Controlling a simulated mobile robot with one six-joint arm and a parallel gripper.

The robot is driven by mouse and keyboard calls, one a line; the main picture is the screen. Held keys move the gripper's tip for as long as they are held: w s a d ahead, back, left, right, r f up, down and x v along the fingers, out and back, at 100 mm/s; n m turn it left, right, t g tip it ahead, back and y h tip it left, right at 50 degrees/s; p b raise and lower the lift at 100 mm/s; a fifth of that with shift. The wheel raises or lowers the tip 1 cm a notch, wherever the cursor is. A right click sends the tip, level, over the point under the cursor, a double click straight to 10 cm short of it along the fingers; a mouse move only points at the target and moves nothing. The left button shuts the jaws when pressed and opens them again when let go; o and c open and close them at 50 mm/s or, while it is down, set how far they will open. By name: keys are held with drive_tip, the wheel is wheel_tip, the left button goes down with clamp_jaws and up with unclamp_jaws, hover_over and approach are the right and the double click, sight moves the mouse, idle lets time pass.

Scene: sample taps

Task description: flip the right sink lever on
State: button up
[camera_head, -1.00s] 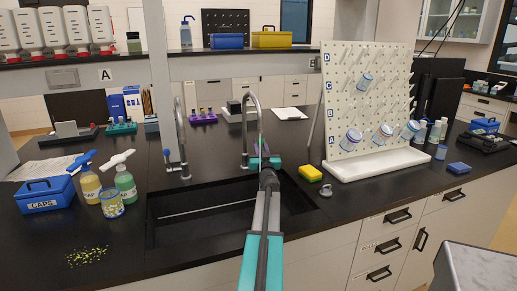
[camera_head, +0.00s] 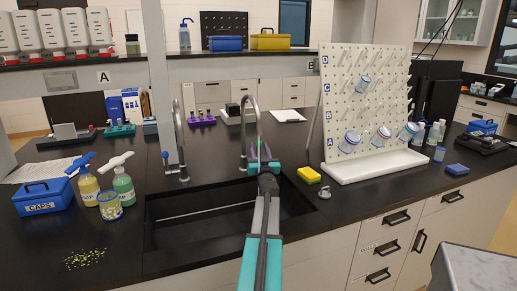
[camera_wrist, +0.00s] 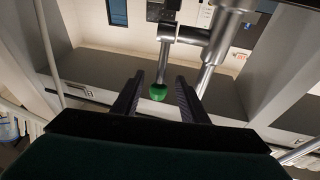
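The right sink tap (camera_head: 246,125) is a grey gooseneck at the back of the black sink. Its lever (camera_wrist: 163,62) is a metal rod ending in a green knob (camera_wrist: 158,92) in the wrist view. My gripper (camera_wrist: 159,78) is open, and in that view the lever and knob appear between its two dark fingers, with gaps on both sides. I cannot tell whether the knob is fully between the fingers in depth. In the head view my gripper (camera_head: 264,163) is at the right tap's base, and my arm hides the lever there.
The left tap (camera_head: 181,140) with a blue knob stands left of the right one. The sink (camera_head: 190,228) lies below my arm. A yellow-green sponge (camera_head: 309,175) and a white pegboard rack (camera_head: 375,167) are on the right. A blue caps box (camera_head: 45,198) and bottles are on the left.

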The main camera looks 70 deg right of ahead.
drive_tip(key=v, duration=0.6)
drive_tip(key=shift+b, duration=0.3)
